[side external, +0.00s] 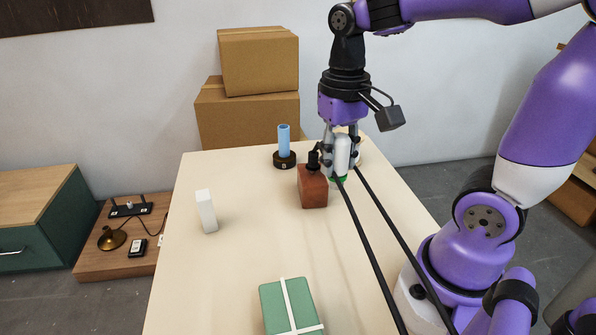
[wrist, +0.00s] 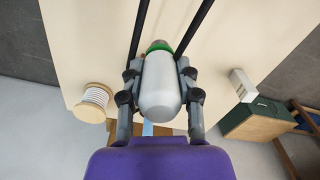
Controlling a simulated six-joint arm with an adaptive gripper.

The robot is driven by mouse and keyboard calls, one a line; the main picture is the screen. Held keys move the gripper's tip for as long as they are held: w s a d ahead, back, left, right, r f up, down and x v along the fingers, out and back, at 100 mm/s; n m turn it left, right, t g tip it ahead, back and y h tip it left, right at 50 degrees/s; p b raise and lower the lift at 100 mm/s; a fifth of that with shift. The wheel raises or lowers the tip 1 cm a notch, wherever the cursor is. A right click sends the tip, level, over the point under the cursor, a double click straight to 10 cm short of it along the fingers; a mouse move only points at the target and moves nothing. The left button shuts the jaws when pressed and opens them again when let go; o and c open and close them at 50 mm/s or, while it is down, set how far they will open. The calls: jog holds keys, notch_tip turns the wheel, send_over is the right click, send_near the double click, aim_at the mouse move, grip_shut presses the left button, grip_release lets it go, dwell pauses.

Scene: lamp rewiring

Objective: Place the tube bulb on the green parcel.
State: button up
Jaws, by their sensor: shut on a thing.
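The tube bulb (side external: 342,150) is white and rounded, with a green end pointing down. My gripper (side external: 341,168) is shut on it, over the far part of the table. In the wrist view the bulb (wrist: 160,88) lies between the two fingers of my gripper (wrist: 160,68), its green end toward the top of the picture. I cannot tell whether the green end touches the table. The green parcel (side external: 277,307), with white ribbon bands, lies at the near edge of the side view, well away from my gripper. The parcel does not show in the wrist view.
A brown block (side external: 313,190) with a black top piece stands just left of the bulb. A blue tube on a dark base (side external: 284,158) stands behind it. A white block (side external: 207,211) stands at left. A spool (wrist: 93,103) is near the table edge. The table's middle is clear.

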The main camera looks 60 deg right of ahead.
jog(key=a+r+n, duration=0.2)
jog(key=a+n, duration=0.4)
jog(key=a, duration=0.5)
jog(key=n, duration=0.8)
send_near(295, 333)
notch_tip(295, 333, down, 3)
jog(key=shift+f, duration=0.2)
jog(key=shift+f, duration=0.15)
jog(key=o, duration=1)
jog(key=shift+o, duration=0.2)
